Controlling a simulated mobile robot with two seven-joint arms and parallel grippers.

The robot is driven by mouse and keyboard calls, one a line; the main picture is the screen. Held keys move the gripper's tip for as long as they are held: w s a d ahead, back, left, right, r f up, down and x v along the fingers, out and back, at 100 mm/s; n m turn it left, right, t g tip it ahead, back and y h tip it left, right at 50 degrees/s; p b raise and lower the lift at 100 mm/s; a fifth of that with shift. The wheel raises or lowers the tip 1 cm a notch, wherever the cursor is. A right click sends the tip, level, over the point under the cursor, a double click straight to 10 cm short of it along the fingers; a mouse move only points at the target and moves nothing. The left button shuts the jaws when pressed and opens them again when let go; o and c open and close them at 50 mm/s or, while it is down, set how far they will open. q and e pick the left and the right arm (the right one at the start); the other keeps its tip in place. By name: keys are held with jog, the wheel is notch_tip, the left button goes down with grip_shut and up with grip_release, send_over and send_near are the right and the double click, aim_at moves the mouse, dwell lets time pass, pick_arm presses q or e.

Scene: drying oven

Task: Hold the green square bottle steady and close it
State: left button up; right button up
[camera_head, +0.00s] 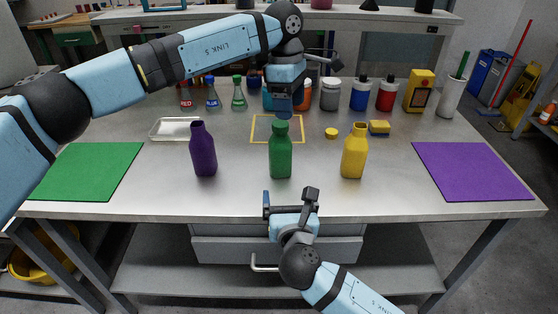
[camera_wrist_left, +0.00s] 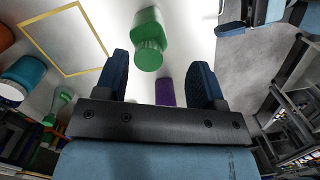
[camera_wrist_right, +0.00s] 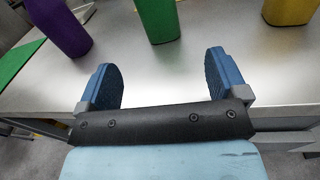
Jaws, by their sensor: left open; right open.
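The green square bottle (camera_head: 280,158) stands upright on the table between a purple bottle (camera_head: 204,155) and a yellow bottle (camera_head: 353,155). A green cap-like top (camera_wrist_left: 150,56) shows on it in the left wrist view; I cannot tell how firmly it is seated. My left gripper (camera_head: 284,108) is open and empty, pointing down just above and behind the bottle's top. My right gripper (camera_head: 289,198) is open and empty in front of the table's near edge, facing the bottle. The green bottle's lower part (camera_wrist_right: 158,18) shows beyond the right fingers, apart from them.
A small yellow disc (camera_head: 331,134) and a yellow-blue sponge (camera_head: 379,127) lie behind the yellow bottle. A white tray (camera_head: 172,129) is at left. Flasks and bottles line the back. A green mat (camera_head: 88,170) and a purple mat (camera_head: 471,171) lie at the sides.

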aim_at(281, 164)
pick_arm(q)
jog(key=shift+w+a+r+t+y, duration=0.4)
jog(key=shift+w+a+r+y, duration=0.1)
jog(key=shift+w+a+r, duration=0.4)
pick_arm(e)
jog(key=shift+w+a+r+n, duration=0.1)
jog(key=shift+w+n, duration=0.3)
pick_arm(q)
jog(key=shift+a+r, duration=0.1)
jog(key=shift+r, duration=0.05)
pick_arm(e)
jog(key=shift+r, duration=0.15)
jog(key=w, duration=0.4)
jog(key=w+a, duration=0.1)
jog(key=w, duration=0.8)
jog(key=shift+w+a, duration=0.3)
jog(key=shift+w, duration=0.05)
